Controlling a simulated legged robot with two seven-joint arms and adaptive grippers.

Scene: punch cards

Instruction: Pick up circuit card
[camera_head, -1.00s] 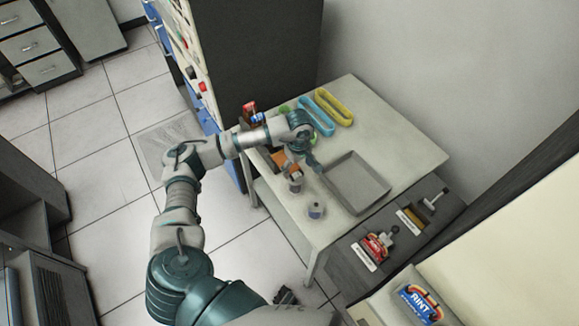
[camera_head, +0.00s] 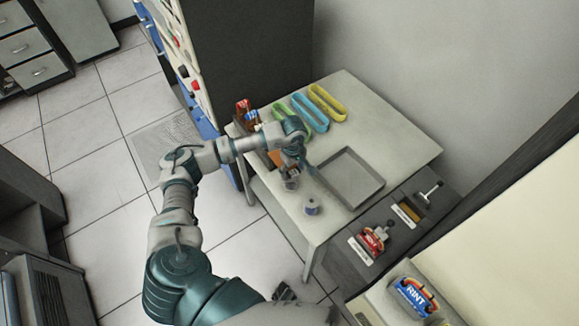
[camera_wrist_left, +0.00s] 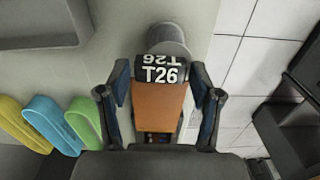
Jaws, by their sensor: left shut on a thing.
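An orange-brown card (camera_wrist_left: 160,103) with a black end marked T26 sits between the two fingers of my left gripper (camera_wrist_left: 161,112) in the left wrist view. The gripper is shut on this card. In the head view my left gripper (camera_head: 299,160) is over the near left part of the table, and the card (camera_head: 290,168) is mostly hidden by it. I cannot tell whether the card touches the tabletop. My right gripper is not in view.
The white table (camera_head: 395,130) holds an empty grey tray (camera_head: 351,178) right of the gripper, and a small grey cylinder (camera_head: 311,207) nearby. Green, blue (camera_head: 309,111) and yellow (camera_head: 328,103) loops lie at the back. Red bottles (camera_head: 243,108) stand at the left edge.

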